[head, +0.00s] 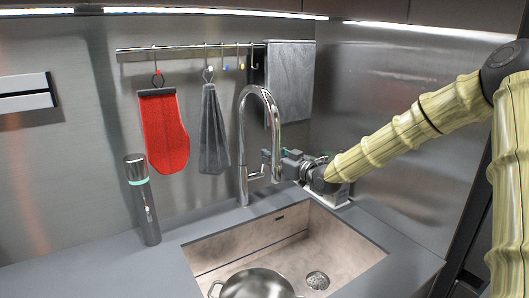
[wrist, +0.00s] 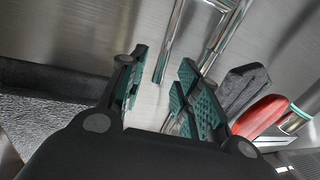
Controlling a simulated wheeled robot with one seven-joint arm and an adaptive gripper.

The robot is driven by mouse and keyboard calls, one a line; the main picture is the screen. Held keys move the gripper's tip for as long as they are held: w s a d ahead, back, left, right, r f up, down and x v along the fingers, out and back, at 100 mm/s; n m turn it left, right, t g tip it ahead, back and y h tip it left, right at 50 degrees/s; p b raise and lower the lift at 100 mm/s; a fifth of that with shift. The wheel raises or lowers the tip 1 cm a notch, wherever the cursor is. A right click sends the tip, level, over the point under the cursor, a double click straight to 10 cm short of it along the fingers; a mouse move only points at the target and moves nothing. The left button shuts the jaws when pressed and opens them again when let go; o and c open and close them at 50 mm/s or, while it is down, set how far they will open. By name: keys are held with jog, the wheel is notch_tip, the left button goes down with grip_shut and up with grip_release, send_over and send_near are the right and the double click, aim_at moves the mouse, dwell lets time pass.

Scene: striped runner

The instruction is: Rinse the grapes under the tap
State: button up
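The chrome tap (head: 243,150) stands behind the sink (head: 222,245), its tall neck arching forward over the basin. My gripper (head: 268,163) is just right of the tap's upright, near its side lever, and partly overlaps the tap in the head view. In the wrist view my gripper (wrist: 163,85) has its two green-padded fingers apart, with nothing held between them. The tap's chrome pipes (wrist: 171,42) show beyond the fingers; I cannot tell whether they touch. A metal pot (head: 256,285) sits in the sink, cut off by the lower edge. I see no grapes and no running water.
A dark flask (head: 143,205) stands on the counter left of the sink. A red mitt (head: 163,132), a grey cloth (head: 212,130) and a grey towel (head: 290,80) hang from the wall rail (head: 190,46). The counter (head: 110,270) front left is clear.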

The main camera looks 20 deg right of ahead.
jog(key=shift+p+x, duration=0.3)
jog(key=shift+x, duration=1.8)
grip_shut()
